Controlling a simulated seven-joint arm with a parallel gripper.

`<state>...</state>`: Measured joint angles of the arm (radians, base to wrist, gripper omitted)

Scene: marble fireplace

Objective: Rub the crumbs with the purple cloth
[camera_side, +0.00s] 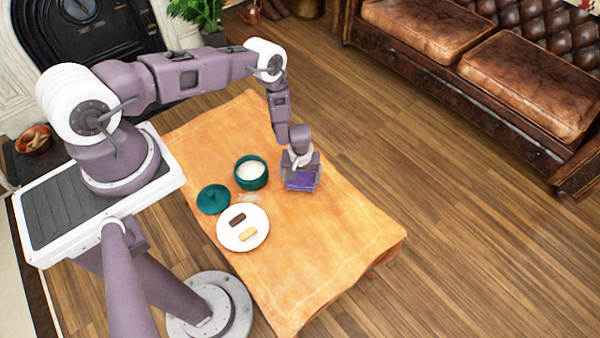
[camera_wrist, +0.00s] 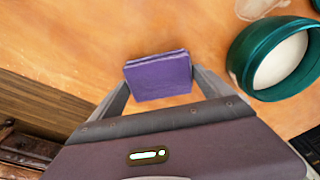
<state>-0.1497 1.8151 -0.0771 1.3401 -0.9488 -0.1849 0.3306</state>
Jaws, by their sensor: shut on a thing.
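The purple cloth (camera_wrist: 160,76) is a folded, flat-sided block between the fingers of my gripper (camera_wrist: 160,84) in the wrist view. The side view also shows the cloth (camera_side: 299,181) under my gripper (camera_side: 300,178), over the right part of the orange-covered table. I cannot tell whether the cloth touches the table. The crumbs (camera_side: 250,197) appear as a pale, faint patch between the teal pot and the white plate. My gripper is to the right of them, with the pot close by. In the wrist view a pale translucent patch (camera_wrist: 256,8) shows at the top, beside the pot.
The open teal pot (camera_side: 251,173) with white contents stands left of my gripper. Its teal lid (camera_side: 213,199) and a white plate (camera_side: 243,228) with a dark and a light biscuit lie nearby. The front right of the orange cloth (camera_side: 345,238) is clear.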

